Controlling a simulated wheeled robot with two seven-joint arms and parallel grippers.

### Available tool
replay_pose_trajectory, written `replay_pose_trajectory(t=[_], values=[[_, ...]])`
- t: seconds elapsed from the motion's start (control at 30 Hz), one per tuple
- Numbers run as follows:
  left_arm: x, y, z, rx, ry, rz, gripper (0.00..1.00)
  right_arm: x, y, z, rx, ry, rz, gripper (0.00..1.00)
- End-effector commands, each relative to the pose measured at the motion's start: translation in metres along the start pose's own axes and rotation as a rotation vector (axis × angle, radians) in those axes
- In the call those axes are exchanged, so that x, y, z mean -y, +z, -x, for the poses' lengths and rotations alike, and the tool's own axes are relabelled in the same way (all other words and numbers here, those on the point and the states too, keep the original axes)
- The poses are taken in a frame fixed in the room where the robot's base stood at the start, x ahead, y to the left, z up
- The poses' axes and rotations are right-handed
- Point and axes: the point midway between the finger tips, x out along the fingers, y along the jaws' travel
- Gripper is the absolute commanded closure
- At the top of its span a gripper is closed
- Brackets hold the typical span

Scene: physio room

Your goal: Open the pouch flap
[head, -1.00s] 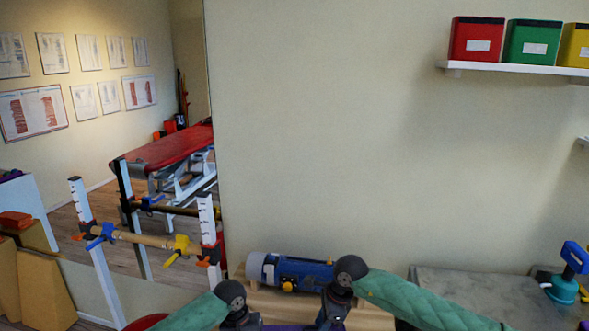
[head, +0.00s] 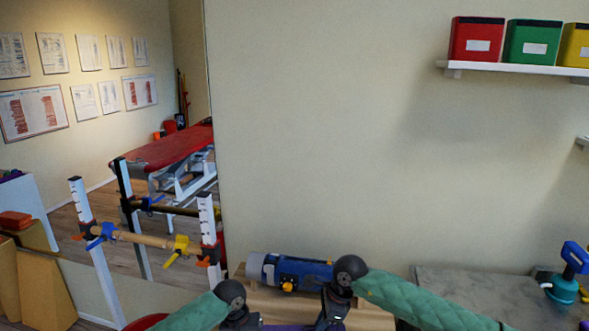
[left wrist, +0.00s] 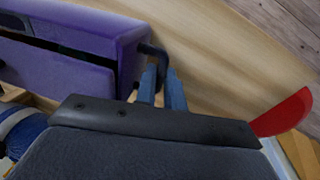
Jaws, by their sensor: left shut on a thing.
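The purple pouch (left wrist: 55,78) lies at the upper left of the left wrist view, with a dark gap between its two purple parts. I cannot tell how far its flap is open. A black pull loop (left wrist: 152,50) sticks out at its right end. My left gripper (left wrist: 162,75) has its blue fingers shut on this loop. In the head view only a purple sliver of the pouch (head: 277,327) shows at the bottom edge, between my left gripper (head: 241,322) and my right gripper (head: 330,320). The right fingertips are cut off or hidden.
A blue and grey cylinder (head: 300,271) lies on a wooden stand just beyond the grippers. A grey counter (head: 470,295) is at the right, with a teal pump (head: 562,285). A red rounded piece (left wrist: 286,113) lies right of the left fingers; bare wood (left wrist: 225,50) lies beyond.

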Motion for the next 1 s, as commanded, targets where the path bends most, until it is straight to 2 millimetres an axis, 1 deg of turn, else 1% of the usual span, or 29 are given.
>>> replay_pose_trajectory(t=[0.23, 0.67, 1.0], values=[[0.001, 0.000, -0.001, 0.001, -0.002, 0.001, 1.00, 0.008, 0.002, 0.006, -0.001, -0.002, 0.000, 0.96], [0.001, 0.000, -0.001, 0.001, -0.002, 0.001, 1.00, 0.010, 0.003, 0.007, 0.000, -0.002, 0.000, 0.97], [0.001, 0.000, -0.001, 0.001, -0.002, 0.001, 1.00, 0.021, 0.004, 0.011, -0.001, -0.001, -0.001, 0.96]])
